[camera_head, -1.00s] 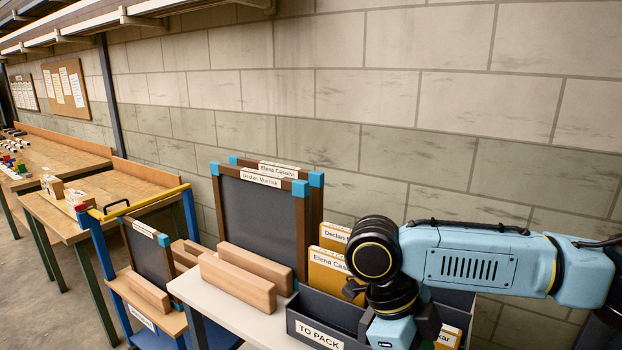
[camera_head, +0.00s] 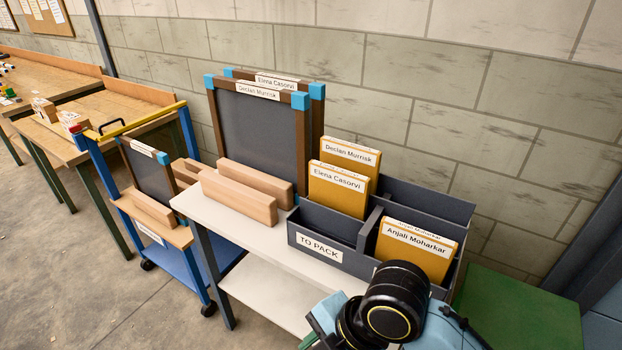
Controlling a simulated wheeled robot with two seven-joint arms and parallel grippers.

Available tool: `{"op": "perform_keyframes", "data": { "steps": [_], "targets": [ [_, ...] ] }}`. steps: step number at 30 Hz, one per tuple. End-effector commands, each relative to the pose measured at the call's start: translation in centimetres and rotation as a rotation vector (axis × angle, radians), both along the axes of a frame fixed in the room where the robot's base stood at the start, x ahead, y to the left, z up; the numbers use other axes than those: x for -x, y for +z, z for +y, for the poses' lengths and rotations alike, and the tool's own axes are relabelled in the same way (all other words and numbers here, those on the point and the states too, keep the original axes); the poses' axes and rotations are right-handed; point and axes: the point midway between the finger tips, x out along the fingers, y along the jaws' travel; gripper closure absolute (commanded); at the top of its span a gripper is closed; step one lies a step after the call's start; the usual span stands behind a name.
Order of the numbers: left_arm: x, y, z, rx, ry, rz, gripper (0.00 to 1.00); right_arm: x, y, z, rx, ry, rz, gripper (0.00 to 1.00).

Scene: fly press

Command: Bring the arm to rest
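My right arm (camera_head: 395,310), light blue with black joints, shows at the bottom edge, in front of the grey table. Its gripper is out of the picture or hidden. My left arm and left gripper are not in view. A dark box labelled "TO PACK" (camera_head: 318,248) stands on the table (camera_head: 240,238). Yellow folders stand in it: "Declan Murrisk" (camera_head: 350,153) and "Elena Casorvi" (camera_head: 338,190) in the left part, "Anjali Moharkar" (camera_head: 415,246) in the right part. The arm's joint overlaps the box's front right corner in the picture; whether they touch cannot be told.
Two framed dark boards (camera_head: 256,135) stand upright in wooden blocks (camera_head: 240,196) left of the box. A blue cart (camera_head: 188,262) with a smaller framed board (camera_head: 147,172) stands further left. A green surface (camera_head: 520,308) lies at right. Floor at lower left is clear.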

Motion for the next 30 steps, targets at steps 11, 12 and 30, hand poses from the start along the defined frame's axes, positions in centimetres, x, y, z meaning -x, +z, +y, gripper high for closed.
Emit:
{"op": "perform_keyframes", "data": {
  "steps": [11, 12, 30],
  "targets": [
    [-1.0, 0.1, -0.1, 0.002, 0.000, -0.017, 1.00, 2.7, -4.9, -9.4, -0.137, -1.227, 0.293, 0.62],
    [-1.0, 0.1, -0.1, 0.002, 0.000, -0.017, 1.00, 3.3, -5.4, -10.7, -0.137, -1.329, 0.308, 0.62],
    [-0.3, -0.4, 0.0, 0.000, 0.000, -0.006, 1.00, 7.7, -14.0, -20.4, -0.082, -2.033, 0.332, 0.62]
  ]
}}
